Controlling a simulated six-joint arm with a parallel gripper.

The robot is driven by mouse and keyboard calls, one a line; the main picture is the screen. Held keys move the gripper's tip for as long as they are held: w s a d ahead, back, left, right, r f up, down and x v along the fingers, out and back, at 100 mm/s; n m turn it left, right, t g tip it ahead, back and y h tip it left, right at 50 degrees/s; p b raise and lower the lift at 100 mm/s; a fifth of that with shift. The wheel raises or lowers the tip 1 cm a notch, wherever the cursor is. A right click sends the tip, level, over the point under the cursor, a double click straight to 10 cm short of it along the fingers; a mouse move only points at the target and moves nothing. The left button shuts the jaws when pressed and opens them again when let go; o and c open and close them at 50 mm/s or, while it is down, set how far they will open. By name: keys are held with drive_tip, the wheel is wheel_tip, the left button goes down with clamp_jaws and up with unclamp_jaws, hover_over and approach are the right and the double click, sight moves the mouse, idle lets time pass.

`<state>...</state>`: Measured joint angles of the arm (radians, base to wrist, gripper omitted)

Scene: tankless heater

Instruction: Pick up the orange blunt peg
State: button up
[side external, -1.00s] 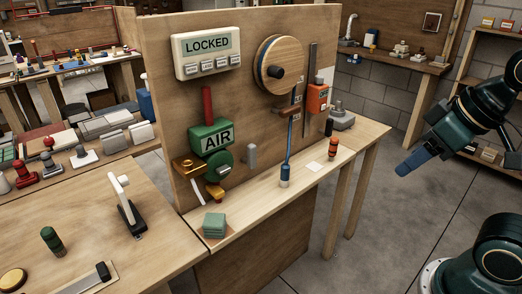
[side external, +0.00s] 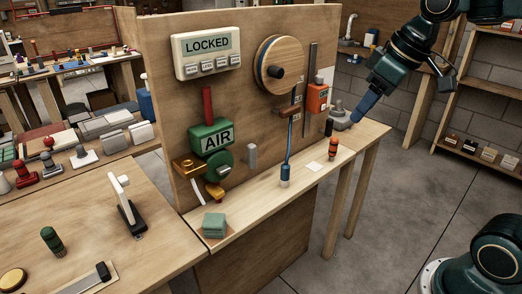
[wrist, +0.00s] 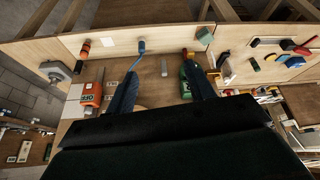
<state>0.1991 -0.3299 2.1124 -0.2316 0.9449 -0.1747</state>
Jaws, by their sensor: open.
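The orange blunt peg (side external: 333,146), with dark bands, stands upright on the narrow wooden ledge, right of a small white card. In the wrist view the orange peg (wrist: 85,50) is at upper left, outside the space between my fingers. My gripper (side external: 356,119) is above the right end of the ledge, up and to the right of the peg, apart from it. In the wrist view my gripper (wrist: 162,70) shows two blue fingers spread apart with nothing held between them.
A grey fixture (side external: 341,114) sits at the ledge's far end, near my fingers. An orange box (side external: 317,98) is mounted on the upright board. A green block (side external: 214,225) lies at the ledge's near end.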

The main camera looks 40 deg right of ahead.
drive_tip(key=w+d+n, duration=0.2)
drive_tip(key=w+d, duration=0.5)
drive_tip(key=w, duration=0.4)
drive_tip(key=n+g+y, duration=0.1)
drive_tip(key=n+y, duration=0.1)
drive_tip(key=n, duration=0.1)
hover_over(333, 149)
drive_tip(key=s+a, duration=0.2)
drive_tip(key=a, duration=0.2)
wheel_tip(333, 149, down, 12)
drive_tip(key=s+d+f+n, duration=0.1)
drive_tip(key=d+f+n, duration=0.1)
drive_tip(key=d+f, duration=0.7)
drive_tip(key=shift+g+y, duration=0.3)
drive_tip(key=shift+y, duration=0.1)
drive_tip(key=shift+f, duration=0.1)
drive_tip(key=x, duration=0.8)
drive_tip(key=shift+f, duration=0.25)
drive_tip(key=shift+f, duration=0.1)
